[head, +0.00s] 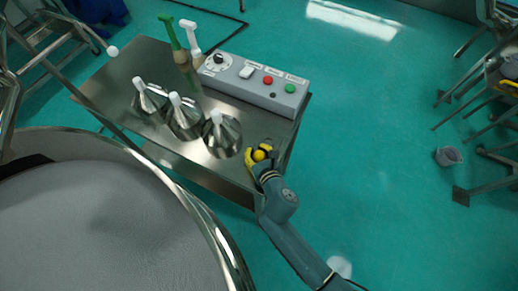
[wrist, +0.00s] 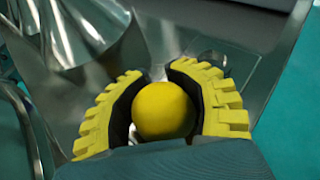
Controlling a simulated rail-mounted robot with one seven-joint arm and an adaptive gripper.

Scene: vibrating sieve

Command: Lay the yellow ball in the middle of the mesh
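The yellow ball (head: 259,155) is between the fingers of my gripper (head: 257,157) at the right front corner of the metal table. In the wrist view the ball (wrist: 163,110) fills the space between the two yellow-ribbed fingers (wrist: 163,108); their dark inner pads appear to touch it on both sides. I cannot tell whether the ball is clear of the table top. The grey round mesh (head: 100,225) of the sieve lies at the lower left in the head view, left of my gripper, with bare surface showing.
The sieve's raised metal rim (head: 207,215) stands between mesh and gripper. The table (head: 125,70) carries several metal cones with white tips (head: 184,115), a control box (head: 255,82), and a green (head: 171,38) and a white upright tool (head: 191,40).

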